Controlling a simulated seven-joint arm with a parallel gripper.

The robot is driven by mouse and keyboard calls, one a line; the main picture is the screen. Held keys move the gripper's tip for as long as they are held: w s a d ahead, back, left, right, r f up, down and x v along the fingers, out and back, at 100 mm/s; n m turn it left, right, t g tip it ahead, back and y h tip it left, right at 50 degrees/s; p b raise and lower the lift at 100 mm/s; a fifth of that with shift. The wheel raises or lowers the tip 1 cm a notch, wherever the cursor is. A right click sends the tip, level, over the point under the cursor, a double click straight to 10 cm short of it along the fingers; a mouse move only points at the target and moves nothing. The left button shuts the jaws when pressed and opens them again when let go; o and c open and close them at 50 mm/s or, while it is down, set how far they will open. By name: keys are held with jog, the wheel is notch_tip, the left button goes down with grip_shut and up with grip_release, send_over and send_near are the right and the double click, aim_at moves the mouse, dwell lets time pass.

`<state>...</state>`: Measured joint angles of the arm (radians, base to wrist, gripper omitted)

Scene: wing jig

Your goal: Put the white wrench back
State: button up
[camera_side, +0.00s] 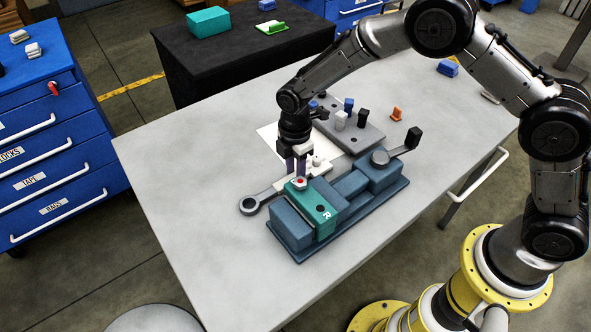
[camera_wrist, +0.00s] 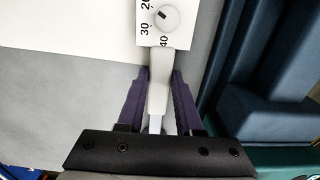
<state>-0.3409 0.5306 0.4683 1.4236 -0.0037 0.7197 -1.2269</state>
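My gripper (camera_side: 297,176) points down beside the jig. In the wrist view its two purple fingers (camera_wrist: 160,80) stand on either side of a pale handle-like piece (camera_wrist: 160,82). They look close to its sides; I cannot tell whether they press on it. This piece may be the white wrench; its lower part is hidden by the gripper body.
The blue and teal jig (camera_side: 352,211) lies just right of my gripper, with a black-handled lever (camera_side: 413,138) at its far end. A white dial plate (camera_wrist: 150,22) is ahead of the fingers. An orange piece (camera_side: 397,114) stands at the back. The table's left side is clear.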

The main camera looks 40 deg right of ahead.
jog(key=o, duration=0.5)
jog(key=shift+o, duration=0.2)
notch_tip(320, 180, up, 14)
